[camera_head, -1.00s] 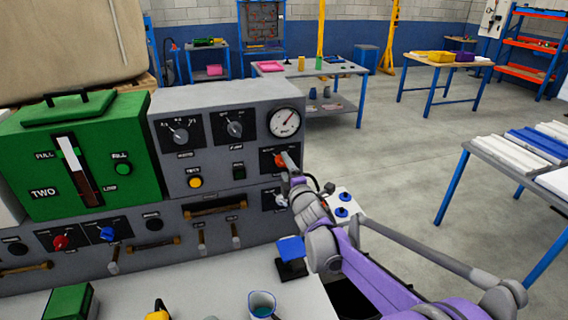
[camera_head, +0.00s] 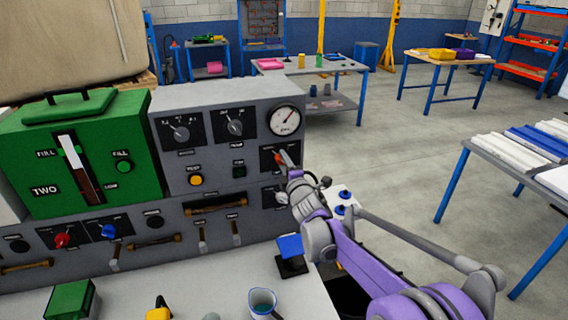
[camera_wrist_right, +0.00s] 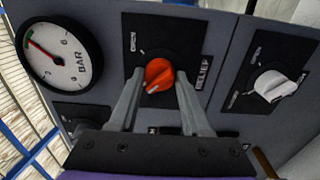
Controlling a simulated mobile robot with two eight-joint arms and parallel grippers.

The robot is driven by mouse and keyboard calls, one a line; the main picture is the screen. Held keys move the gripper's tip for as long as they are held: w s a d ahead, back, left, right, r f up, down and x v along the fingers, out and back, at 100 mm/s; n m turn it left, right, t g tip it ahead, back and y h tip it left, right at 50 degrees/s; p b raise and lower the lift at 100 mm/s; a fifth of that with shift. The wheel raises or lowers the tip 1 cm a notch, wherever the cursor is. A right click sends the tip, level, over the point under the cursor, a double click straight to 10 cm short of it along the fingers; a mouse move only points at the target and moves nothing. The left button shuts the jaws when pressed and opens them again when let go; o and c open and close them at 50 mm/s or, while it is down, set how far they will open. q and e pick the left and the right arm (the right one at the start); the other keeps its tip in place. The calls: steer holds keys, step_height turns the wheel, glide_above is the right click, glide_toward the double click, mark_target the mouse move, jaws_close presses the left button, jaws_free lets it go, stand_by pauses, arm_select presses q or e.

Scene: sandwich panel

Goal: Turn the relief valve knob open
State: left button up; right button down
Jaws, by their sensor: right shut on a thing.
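The relief valve knob (camera_wrist_right: 158,75) is orange and sits on a black plate marked OPEN and RELIEF in the right wrist view. A white mark shows at its lower edge. My right gripper (camera_wrist_right: 157,83) has one finger on each side of the knob and is shut on it. In the head view the knob (camera_head: 280,157) is partly covered by the gripper (camera_head: 284,160), at the right side of the grey panel. My left gripper is not in view.
A pressure gauge (camera_head: 285,120) is just above the knob. A white knob (camera_wrist_right: 274,86) on another black plate is beside it. A green tank (camera_head: 85,150) stands on the left. A blue cup (camera_head: 262,302) and a blue-topped block (camera_head: 291,250) stand on the bench below.

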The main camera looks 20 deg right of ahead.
arm_select(q)
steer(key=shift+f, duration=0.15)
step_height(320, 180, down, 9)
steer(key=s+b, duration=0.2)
steer(key=b, duration=0.5)
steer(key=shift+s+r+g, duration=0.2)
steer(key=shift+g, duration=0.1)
arm_select(e)
steer(key=shift+m, duration=8.9)
steer(key=shift+c, duration=1.8)
jaws_free()
steer(key=shift+s, duration=0.15)
arm_select(q)
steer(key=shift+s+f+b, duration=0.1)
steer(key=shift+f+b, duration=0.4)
steer(key=shift+b, duration=0.05)
arm_select(e)
steer(key=s, duration=1)
steer(key=shift+s+d, duration=0.2)
steer(key=shift+s, duration=0.1)
